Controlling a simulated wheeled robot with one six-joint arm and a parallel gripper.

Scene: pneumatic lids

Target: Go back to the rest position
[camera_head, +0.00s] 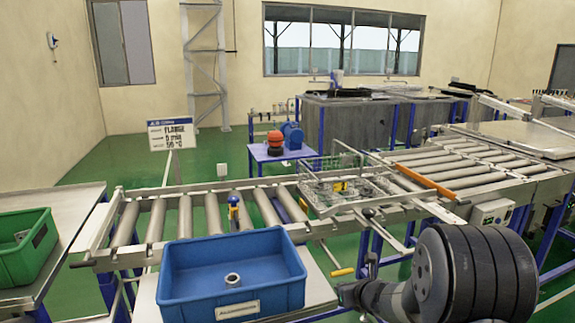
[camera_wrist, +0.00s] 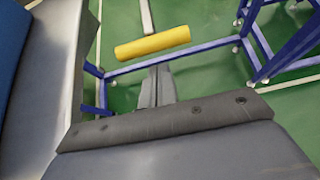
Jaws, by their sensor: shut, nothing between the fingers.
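My gripper (camera_wrist: 157,72) shows in the wrist view as two grey fingers pressed together, with nothing between them. It points down over the green floor, beside a metal table edge. A yellow handle (camera_wrist: 152,42) lies beyond the fingertips, apart from them in the picture. In the head view my dark arm fills the lower right, and the yellow handle (camera_head: 342,272) shows just left of it. The fingers are not clearly visible there.
A blue bin (camera_head: 180,288) holding a small metal ring (camera_head: 232,280) stands left of my arm. Behind it runs a roller conveyor (camera_head: 155,222) with a wire basket (camera_head: 325,190). A green bin (camera_head: 20,262) sits far left. Blue frame legs (camera_wrist: 170,62) stand near my gripper.

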